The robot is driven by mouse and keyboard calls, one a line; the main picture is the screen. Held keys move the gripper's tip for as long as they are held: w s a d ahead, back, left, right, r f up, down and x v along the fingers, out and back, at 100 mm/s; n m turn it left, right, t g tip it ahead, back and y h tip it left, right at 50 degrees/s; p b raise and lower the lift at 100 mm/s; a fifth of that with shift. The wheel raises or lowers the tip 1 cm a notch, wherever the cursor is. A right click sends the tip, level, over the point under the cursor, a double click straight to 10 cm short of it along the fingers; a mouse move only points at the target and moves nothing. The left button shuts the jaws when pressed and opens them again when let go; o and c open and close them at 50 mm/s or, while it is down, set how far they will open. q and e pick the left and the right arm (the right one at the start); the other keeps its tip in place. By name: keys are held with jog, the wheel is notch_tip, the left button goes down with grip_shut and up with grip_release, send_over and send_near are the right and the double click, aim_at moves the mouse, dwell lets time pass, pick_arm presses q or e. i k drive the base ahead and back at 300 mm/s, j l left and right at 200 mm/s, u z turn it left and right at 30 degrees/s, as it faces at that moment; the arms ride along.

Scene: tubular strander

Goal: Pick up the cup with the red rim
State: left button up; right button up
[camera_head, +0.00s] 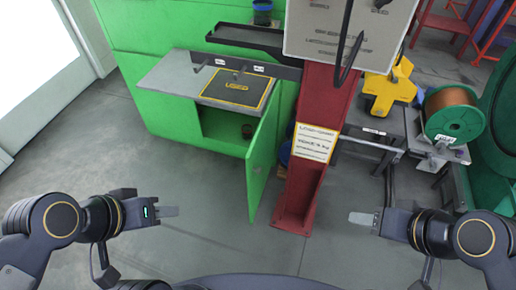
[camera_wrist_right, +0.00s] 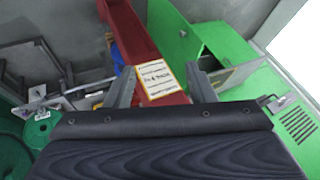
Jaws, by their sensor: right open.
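No cup with a clearly red rim shows in either view. A dark cup-like container (camera_head: 262,13) stands at the top of the green cabinet in the head view; its rim colour is too small to tell. A small dark object (camera_head: 247,131) sits inside the open cabinet, partly in shadow. My left gripper (camera_head: 168,211) is held over bare floor at the left, far from both; its finger gap is hidden by the side-on angle. My right gripper (camera_head: 362,218) is right of the red column; the wrist view shows its two fingers (camera_wrist_right: 160,70) apart with nothing between.
The green cabinet (camera_head: 160,115) has an open door (camera_head: 262,165) sticking out. A red column (camera_head: 318,110) with a label stands between my arms' sides. A copper spool (camera_head: 452,112) and yellow part (camera_head: 388,88) are at right. Floor at front left is clear.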

aim_at(247, 130)
jog(key=i+j, duration=0.15)
jog(key=j, duration=0.3)
jog(key=i+j, duration=0.1)
jog(key=j, duration=0.35)
jog(key=i+j, duration=0.15)
jog(key=j, duration=0.25)
jog(key=i+j, duration=0.15)
jog(key=j, duration=0.3)
jog(key=i+j, duration=0.15)
jog(key=j, duration=0.3)
jog(key=i+j, duration=0.1)
jog(key=j, duration=0.35)
jog(key=i+j, duration=0.15)
jog(key=j, duration=0.25)
jog(key=i+j, duration=0.15)
jog(key=j, duration=0.3)
